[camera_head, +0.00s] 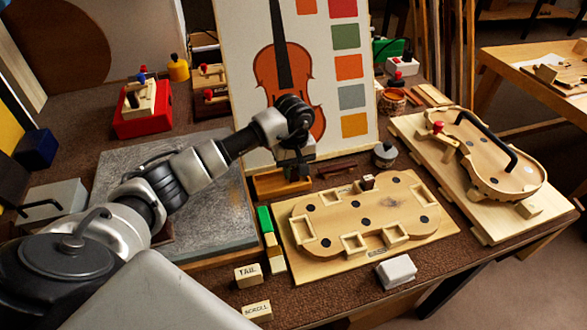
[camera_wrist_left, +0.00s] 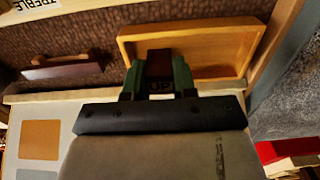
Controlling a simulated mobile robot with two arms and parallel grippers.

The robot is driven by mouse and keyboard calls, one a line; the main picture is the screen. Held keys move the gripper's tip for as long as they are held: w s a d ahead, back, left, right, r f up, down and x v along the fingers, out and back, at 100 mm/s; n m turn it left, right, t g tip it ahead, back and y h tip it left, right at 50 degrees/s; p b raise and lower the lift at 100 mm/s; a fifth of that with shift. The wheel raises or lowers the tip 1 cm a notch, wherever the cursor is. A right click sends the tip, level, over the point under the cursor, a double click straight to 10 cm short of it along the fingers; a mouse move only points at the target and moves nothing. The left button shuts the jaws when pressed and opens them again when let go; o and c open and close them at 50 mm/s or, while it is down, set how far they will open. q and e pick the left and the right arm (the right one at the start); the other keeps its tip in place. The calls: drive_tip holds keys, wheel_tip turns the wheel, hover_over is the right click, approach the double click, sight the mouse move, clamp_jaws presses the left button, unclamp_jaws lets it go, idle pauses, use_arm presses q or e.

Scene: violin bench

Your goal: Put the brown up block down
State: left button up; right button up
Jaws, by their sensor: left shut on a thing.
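My left gripper (camera_head: 294,170) is over the small wooden tray (camera_head: 268,187) in front of the violin poster. In the left wrist view, its green-sided fingers (camera_wrist_left: 159,80) are shut on a dark brown block (camera_wrist_left: 159,63) marked UP. The block overlaps the near wall of the tray (camera_wrist_left: 251,27) in that view. The tray's visible floor looks empty. I cannot tell whether the block touches the tray. In the head view the gripper largely hides the block. My right gripper is not in view.
A violin-shaped mould board (camera_head: 440,228) lies right of the tray, with a small dark block (camera_head: 367,182) at its back edge. The poster (camera_head: 235,60) stands close behind. TAIL (camera_head: 248,275) and SCROLL (camera_head: 257,310) blocks lie at the front. A grey slab (camera_head: 215,215) lies left.

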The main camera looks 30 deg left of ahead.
sight(294, 167)
use_arm(q)
drive_tip(key=shift+f, duration=0.5)
drive_tip(key=o, duration=0.6)
drive_tip(key=shift+c, duration=0.2)
drive_tip(key=shift+r, duration=0.1)
wheel_tip(294, 167, up, 12)
drive_tip(key=shift+r, duration=0.15)
